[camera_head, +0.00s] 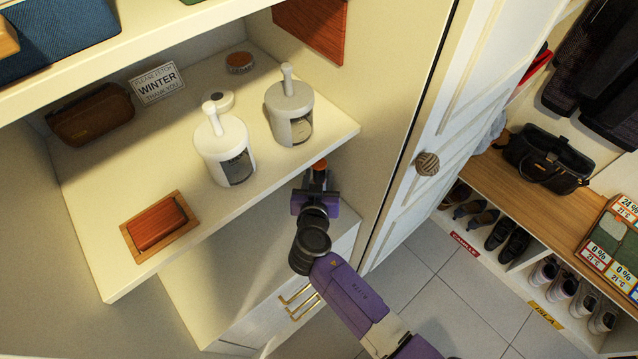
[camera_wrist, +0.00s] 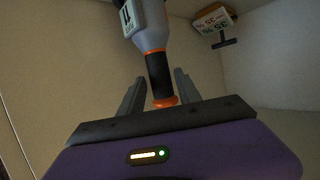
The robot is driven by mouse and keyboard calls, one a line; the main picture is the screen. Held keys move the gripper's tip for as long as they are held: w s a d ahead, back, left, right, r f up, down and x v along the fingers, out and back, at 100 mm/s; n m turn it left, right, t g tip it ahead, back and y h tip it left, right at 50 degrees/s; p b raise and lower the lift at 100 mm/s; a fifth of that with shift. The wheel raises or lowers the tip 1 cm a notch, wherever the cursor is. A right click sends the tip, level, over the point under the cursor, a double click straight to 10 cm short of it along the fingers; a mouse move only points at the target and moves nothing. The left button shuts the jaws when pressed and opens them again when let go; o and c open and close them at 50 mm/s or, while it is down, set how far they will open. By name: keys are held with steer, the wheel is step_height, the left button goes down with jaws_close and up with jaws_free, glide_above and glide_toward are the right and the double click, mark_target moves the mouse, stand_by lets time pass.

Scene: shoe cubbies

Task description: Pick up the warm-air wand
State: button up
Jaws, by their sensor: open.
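The warm-air wand shows in the wrist view as a grey body with a black handle (camera_wrist: 158,75) and orange rings. Its handle stands between the two fingers of my gripper (camera_wrist: 160,84), which are apart on either side of it. Whether either finger touches the handle I cannot tell. In the head view my gripper (camera_head: 316,182) is below the front edge of the upper shelf, and a small orange part of the wand (camera_head: 320,164) shows at its far end. Most of the wand is hidden there.
The shelf (camera_head: 280,185) above my gripper holds two white lidded canisters (camera_head: 226,150) (camera_head: 290,110), a brown pouch (camera_head: 90,115), a small sign (camera_head: 157,83) and a red-brown block (camera_head: 158,226) on a tray. A white door (camera_head: 440,120) stands to the right.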

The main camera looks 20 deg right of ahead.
steer(key=shift+x, duration=1.4)
steer(key=shift+r, duration=0.1)
jaws_close()
steer(key=shift+w, duration=0.1)
steer(key=shift+r, duration=0.15)
steer(key=shift+a+r, duration=0.15)
step_height(320, 180, up, 6)
steer(key=shift+r+b, duration=0.2)
steer(key=shift+b, duration=0.2)
steer(key=s+a+b, duration=0.3)
steer(key=a, duration=0.6)
steer(key=s+a+b, duration=0.3)
steer(key=a, duration=0.6)
steer(key=shift+a, duration=0.4)
steer(key=shift+s, duration=0.1)
